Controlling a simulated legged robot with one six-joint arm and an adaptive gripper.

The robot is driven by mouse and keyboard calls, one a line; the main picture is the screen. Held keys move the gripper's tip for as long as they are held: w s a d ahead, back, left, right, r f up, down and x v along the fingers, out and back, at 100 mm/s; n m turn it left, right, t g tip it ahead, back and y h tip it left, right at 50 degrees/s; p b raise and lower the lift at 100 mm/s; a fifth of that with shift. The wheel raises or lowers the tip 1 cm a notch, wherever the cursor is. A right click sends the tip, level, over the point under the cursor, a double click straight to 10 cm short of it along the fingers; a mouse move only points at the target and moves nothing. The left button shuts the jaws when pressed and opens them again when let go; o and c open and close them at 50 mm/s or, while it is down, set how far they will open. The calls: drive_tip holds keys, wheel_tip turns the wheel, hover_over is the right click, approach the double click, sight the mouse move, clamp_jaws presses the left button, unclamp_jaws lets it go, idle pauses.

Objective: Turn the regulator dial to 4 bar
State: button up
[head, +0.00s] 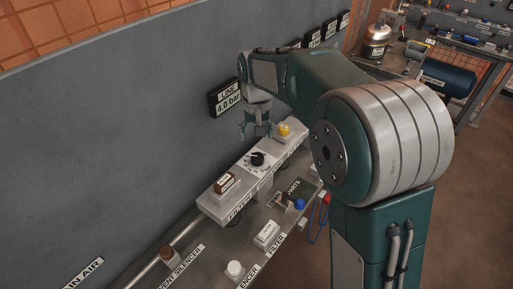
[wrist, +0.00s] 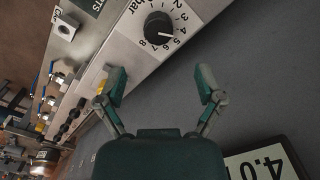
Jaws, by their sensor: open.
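The regulator dial is a round black knob (head: 258,159) on a pale panel block, between a brown-topped part and a yellow knob. In the wrist view the dial (wrist: 158,27) has a scale numbered around it. Its white pointer line lies toward the 4 and 5; I cannot tell exactly where. The line display (head: 227,98) on the grey wall reads 4.0 bar; its edge also shows in the wrist view (wrist: 265,163). My gripper (head: 257,130) is above and behind the dial, near the wall. In the wrist view my gripper (wrist: 161,86) is open and empty, fingertips apart from the dial.
A yellow knob (head: 285,130) and a brown-topped part (head: 226,183) flank the dial on the block. The grey wall (head: 130,140) rises close behind. A shelf with tanks stands at the far right.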

wheel_tip(320, 180, up, 4)
drive_tip(key=shift+f, duration=0.1)
idle(0.4)
drive_tip(key=s+d+r+t, duration=0.3)
drive_tip(key=s+d+r, duration=0.3)
drive_tip(key=s+d, duration=0.45)
drive_tip(key=s+d+f+t, duration=0.1)
drive_tip(key=s+d, duration=0.1)
drive_tip(key=s, duration=0.5)
drive_tip(key=s+d+f+m+t, duration=0.1)
drive_tip(key=s+d+f, duration=0.1)
drive_tip(key=s, duration=0.6)
drive_tip(key=shift+s+d+t, duration=0.15)
drive_tip(key=shift+t, duration=0.15)
